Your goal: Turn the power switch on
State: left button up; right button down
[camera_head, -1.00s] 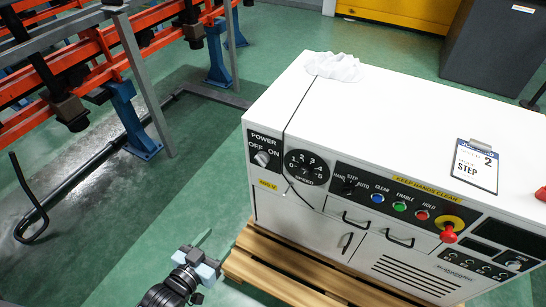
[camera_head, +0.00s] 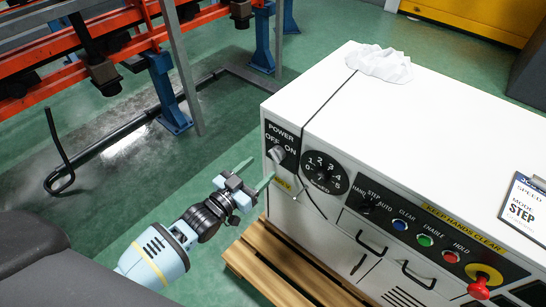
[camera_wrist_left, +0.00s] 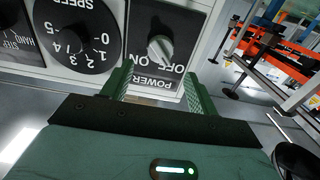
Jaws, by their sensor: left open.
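The power switch (camera_head: 277,154) is a small grey knob on a black plate marked POWER, OFF and ON, at the left end of the white cabinet's front. In the left wrist view the knob (camera_wrist_left: 160,47) shows upside down with its lettering, and its handle slants toward the OFF side. My left gripper (camera_head: 261,169) is open and empty, its green fingers pointing at the plate just below the knob. In the left wrist view the two fingertips (camera_wrist_left: 157,80) stand apart either side of the POWER lettering, short of the knob. My right gripper is not in view.
A black SPEED dial (camera_head: 324,172) sits right of the switch, with a dark cable hanging between them. Coloured buttons and a red emergency knob (camera_head: 479,288) are further right. A wooden pallet (camera_head: 262,258) lies under the cabinet (camera_head: 440,130). Green floor left of it is open.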

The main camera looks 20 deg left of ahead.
aim_at(273, 157)
pick_arm(q)
jog(key=b+x, duration=0.1)
jog(key=x, duration=0.5)
jog(key=shift+w+d, duration=0.1)
jog(key=shift+w, duration=0.15)
jog(key=c, duration=0.9)
